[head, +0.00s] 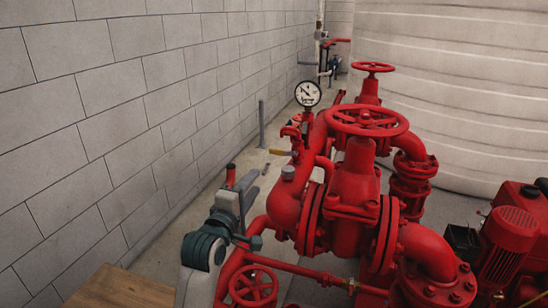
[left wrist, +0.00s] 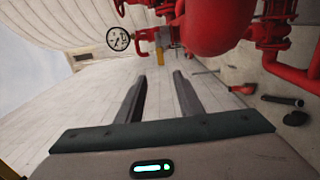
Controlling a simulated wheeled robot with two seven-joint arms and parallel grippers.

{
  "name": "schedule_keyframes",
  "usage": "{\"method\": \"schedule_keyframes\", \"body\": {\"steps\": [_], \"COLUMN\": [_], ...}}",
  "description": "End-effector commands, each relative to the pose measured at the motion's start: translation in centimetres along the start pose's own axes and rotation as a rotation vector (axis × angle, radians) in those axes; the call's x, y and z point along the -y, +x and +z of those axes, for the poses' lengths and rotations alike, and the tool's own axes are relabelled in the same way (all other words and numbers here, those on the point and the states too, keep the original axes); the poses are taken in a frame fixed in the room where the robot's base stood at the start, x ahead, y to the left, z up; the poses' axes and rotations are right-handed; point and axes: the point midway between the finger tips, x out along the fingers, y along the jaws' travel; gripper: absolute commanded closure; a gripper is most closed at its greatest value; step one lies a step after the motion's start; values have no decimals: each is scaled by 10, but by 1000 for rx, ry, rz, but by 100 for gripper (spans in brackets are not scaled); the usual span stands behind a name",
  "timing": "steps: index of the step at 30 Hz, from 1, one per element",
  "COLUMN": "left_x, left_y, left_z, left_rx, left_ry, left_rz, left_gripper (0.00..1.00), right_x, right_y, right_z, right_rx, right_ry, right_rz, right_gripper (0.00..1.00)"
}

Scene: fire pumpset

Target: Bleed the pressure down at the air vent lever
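A small yellow lever (head: 280,152) sticks out leftward from the red pump body (head: 285,205), below the pressure gauge (head: 307,94). I take it for the air vent lever. My left gripper (head: 242,183) is lower and to the left of it, apart from it, beside the wall. In the left wrist view the fingers (left wrist: 159,76) are spread with nothing between them. The gauge (left wrist: 118,39) and red pump body (left wrist: 215,25) lie beyond the fingertips. I cannot read the gauge's needle. My right gripper is not in view.
A grey block wall (head: 110,110) runs along the left. Red valve handwheels (head: 367,120) and pipes crowd the middle. A red motor (head: 510,240) stands at the right, with a wooden surface (head: 105,288) at lower left. Dark items (left wrist: 283,100) show right in the wrist view.

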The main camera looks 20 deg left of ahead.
Motion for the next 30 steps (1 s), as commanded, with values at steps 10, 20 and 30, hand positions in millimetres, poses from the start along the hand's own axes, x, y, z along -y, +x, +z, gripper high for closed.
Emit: {"method": "schedule_keyframes", "body": {"steps": [10, 20, 30], "left_x": [-1, -2, -2], "left_y": [18, 68, 123], "left_z": [0, 0, 0], "left_rx": [0, 0, 0], "left_ry": [3, 4, 3], "left_rz": [-2, -2, -2], "left_gripper": [66, 66, 66], "right_x": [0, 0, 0], "right_y": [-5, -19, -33], "right_z": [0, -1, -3], "right_rx": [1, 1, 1], "right_ry": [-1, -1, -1], "right_rz": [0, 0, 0], "right_gripper": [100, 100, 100]}}
